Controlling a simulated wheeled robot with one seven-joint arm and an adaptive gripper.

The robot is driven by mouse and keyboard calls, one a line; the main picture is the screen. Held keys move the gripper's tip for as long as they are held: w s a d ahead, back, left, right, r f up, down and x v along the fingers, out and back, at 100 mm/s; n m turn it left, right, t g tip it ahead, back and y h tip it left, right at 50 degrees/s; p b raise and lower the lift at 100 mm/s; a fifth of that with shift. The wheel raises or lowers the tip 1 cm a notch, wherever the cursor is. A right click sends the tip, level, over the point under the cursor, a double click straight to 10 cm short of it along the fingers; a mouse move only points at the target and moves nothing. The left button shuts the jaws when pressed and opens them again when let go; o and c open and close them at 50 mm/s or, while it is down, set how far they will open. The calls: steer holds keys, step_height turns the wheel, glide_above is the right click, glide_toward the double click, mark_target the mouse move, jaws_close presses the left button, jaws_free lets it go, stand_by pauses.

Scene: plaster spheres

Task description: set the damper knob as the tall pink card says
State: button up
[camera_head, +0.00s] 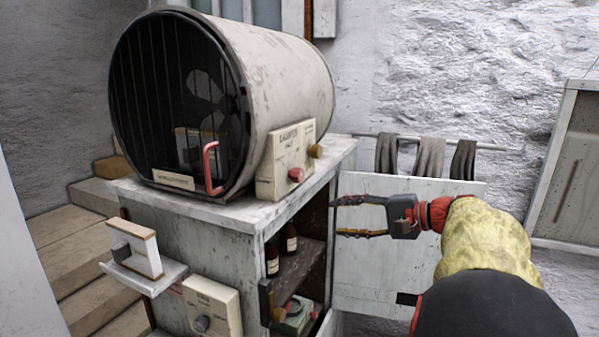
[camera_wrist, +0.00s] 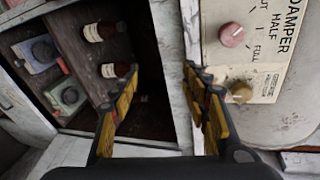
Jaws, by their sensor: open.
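The cream damper panel (camera_head: 275,180) stands on the cabinet top beside the big drum; its lettering, with HALF and FULL, shows sideways in the wrist view (camera_wrist: 284,60). It carries a pink knob (camera_head: 296,174), seen in the wrist view (camera_wrist: 232,35), and a brass knob (camera_head: 315,151), also there (camera_wrist: 240,93). I cannot tell which mark either knob points to. I cannot make out a tall pink card in either view. My gripper (camera_head: 337,217) is open and empty, right of and below the panel, in front of the open cabinet door; its fingers (camera_wrist: 158,72) touch neither knob.
The drum (camera_head: 275,75) has a red handle (camera_head: 211,167). The cabinet holds brown bottles (camera_head: 272,262) and a green-grey box (camera_head: 294,318). Its white door (camera_head: 385,285) stands open. A lower panel (camera_head: 225,300) has a grey knob. Cloths (camera_head: 429,157) hang on a rail behind.

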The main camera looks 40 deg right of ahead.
mark_target(302, 176)
step_height(302, 176, up, 10)
steer(key=w+a+n+t+y, duration=0.1)
steer(key=a+n+t+y, duration=0.1)
steer(key=n+y, duration=0.1)
steer(key=p+x, duration=0.1)
steer(key=x, duration=0.5)
steer(key=shift+a+f+p, duration=0.1)
steer(key=shift+f+p, duration=0.05)
steer(key=shift+p, duration=0.25)
steer(key=shift+x, duration=0.9)
steer(key=shift+f, duration=0.1)
steer(key=shift+c, duration=1.2)
steer(key=c, duration=0.9)
